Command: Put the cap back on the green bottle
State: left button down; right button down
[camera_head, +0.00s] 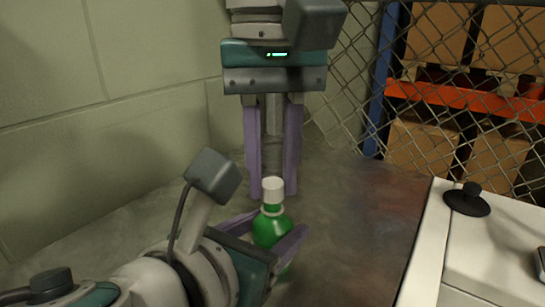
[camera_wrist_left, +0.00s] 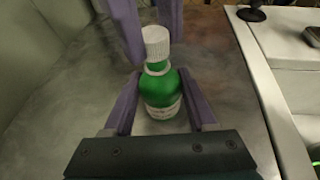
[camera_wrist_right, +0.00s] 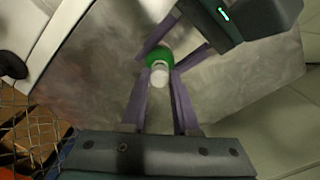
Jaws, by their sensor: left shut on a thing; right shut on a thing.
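The green bottle (camera_head: 268,229) stands upright on the grey surface, with a pale label in the left wrist view (camera_wrist_left: 161,90). The white cap (camera_head: 273,188) sits over the bottle's neck, above a pale collar ring; whether it is screwed down I cannot tell. My left gripper (camera_head: 277,224) is shut on the bottle's body from the side. My right gripper (camera_head: 272,190) comes down from above, its purple fingers on both sides of the cap, shut on it. In the right wrist view the cap (camera_wrist_right: 159,77) shows between the right fingertips, with the green body behind it.
A white unit (camera_head: 480,245) with a black knob (camera_head: 467,199) stands on the right. A wall (camera_head: 110,110) is on the left. A chain-link fence (camera_head: 430,100) stands behind, with boxes on shelves beyond it. The grey surface right of the bottle is clear.

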jog(key=shift+f, duration=0.55)
jog(key=c, duration=0.6)
grip_release()
jog(key=shift+r, duration=0.1)
notch_tip(320, 180, up, 12)
pick_arm(q)
jog(key=shift+c, duration=0.6)
grip_release()
jog(key=shift+s, duration=0.1)
